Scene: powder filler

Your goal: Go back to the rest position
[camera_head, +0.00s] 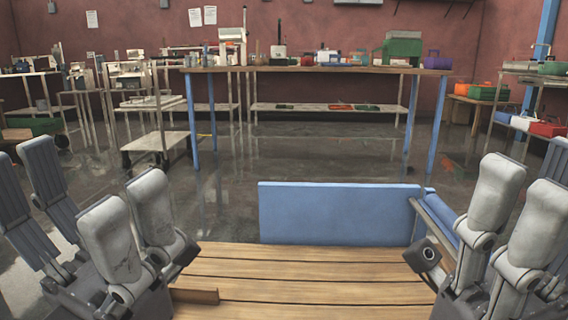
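My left gripper (88,205) is at the lower left, fingers pointing up. Its dark fingers and pale-padded fingers stand well apart with nothing between them, so it is open and empty. My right gripper (527,195) is at the lower right, also fingers up. A gap shows between its pale fingers and a dark finger cut off by the right edge. It looks open, with nothing seen in it. Both grippers are on either side of a wooden slatted surface (300,275).
A blue panel (340,212) stands upright at the far edge of the wooden surface. A small wooden strip (195,296) lies near my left gripper. Farther back is a long workbench (320,69) with blue legs and several items. A cart (160,142) and shelves stand at the sides.

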